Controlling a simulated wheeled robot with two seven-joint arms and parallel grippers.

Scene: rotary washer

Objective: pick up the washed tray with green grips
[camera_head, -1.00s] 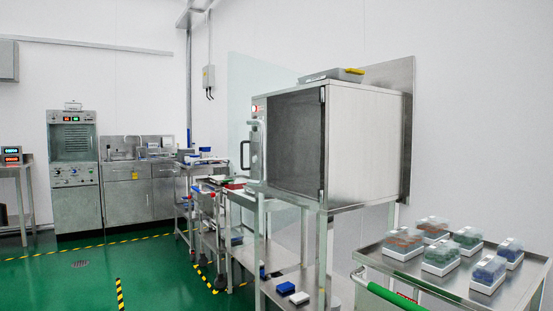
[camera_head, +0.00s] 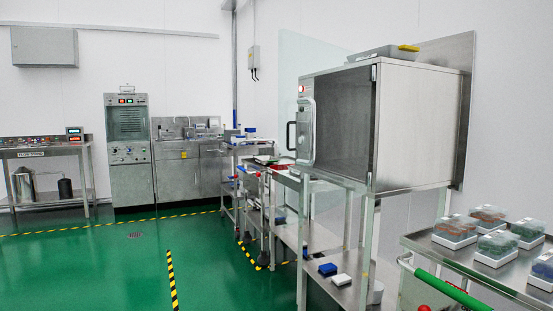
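I see no tray with green grips that I can make out clearly. The steel rotary washer (camera_head: 425,135) stands on a frame right of centre, with a dark front and a black handle (camera_head: 291,135) at its left. A grey tray (camera_head: 375,54) with a yellow grip (camera_head: 408,48) lies on top of the washer. A steel cart (camera_head: 425,245) at the lower right has a green push bar (camera_head: 452,289) and carries several clear boxes with white bases. Neither of my grippers is in view.
Carts with small items (camera_head: 240,148) stand left of the washer. A bench (camera_head: 40,151) stands far left. The green floor (camera_head: 90,270) at the left is clear.

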